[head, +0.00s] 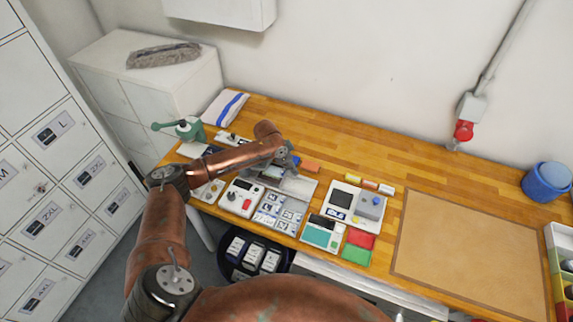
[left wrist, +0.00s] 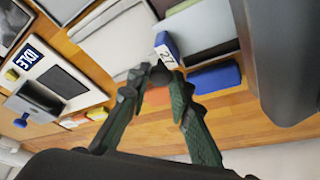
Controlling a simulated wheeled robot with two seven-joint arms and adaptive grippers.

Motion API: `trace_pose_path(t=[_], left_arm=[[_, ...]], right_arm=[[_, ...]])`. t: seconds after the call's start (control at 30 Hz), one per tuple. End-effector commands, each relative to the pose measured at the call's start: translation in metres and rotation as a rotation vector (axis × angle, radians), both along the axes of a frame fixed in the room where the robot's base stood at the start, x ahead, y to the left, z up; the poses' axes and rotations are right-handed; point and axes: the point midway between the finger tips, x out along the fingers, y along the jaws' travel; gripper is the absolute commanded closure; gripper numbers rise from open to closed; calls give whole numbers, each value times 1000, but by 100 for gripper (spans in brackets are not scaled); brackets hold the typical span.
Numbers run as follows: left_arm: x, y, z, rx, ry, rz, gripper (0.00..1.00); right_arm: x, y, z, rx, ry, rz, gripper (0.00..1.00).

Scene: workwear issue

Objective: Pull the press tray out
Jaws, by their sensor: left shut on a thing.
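A pale flat plate, which looks like the press tray (head: 297,185), lies beside my left gripper in the head view. In the left wrist view the pale plate (left wrist: 118,42) reaches close to the fingertips. My left gripper (head: 287,163) is low over the bench at the end of the copper arm. Its two green fingers (left wrist: 151,76) come together at the tips, shut on a small part at the plate's edge; the fingertips mostly hide that part. A grey block with a blue-and-white "27" label (left wrist: 167,50) stands right beside the tips. My right gripper is not in view.
A white device with a grey block (head: 371,206) and a teal-screened device (head: 322,232) stand right of the plate. Red (head: 361,238) and green (head: 356,254) pads lie near the front edge. A brown mat (head: 470,250) lies clear at right.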

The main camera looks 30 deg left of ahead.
Motion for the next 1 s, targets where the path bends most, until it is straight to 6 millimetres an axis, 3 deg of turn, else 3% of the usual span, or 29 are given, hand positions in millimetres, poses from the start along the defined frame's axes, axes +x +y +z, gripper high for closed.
trace_pose_path(t=[0.03, 0.2, 0.37, 0.73, 0.77, 1.0], left_arm=[[-1, -20, 5, -8, 3, -8, 100], [2, -65, 4, -7, 2, -5, 100], [4, -90, 2, -5, 1, -3, 100], [5, -93, 1, -2, -1, 0, 100], [5, -93, 1, -2, -1, 0, 79], [5, -93, 1, -3, 0, -1, 64]], right_arm=[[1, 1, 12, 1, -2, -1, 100], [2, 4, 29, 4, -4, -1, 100], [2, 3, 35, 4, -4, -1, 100], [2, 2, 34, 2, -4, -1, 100], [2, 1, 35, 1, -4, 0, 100], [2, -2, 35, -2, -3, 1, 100]])
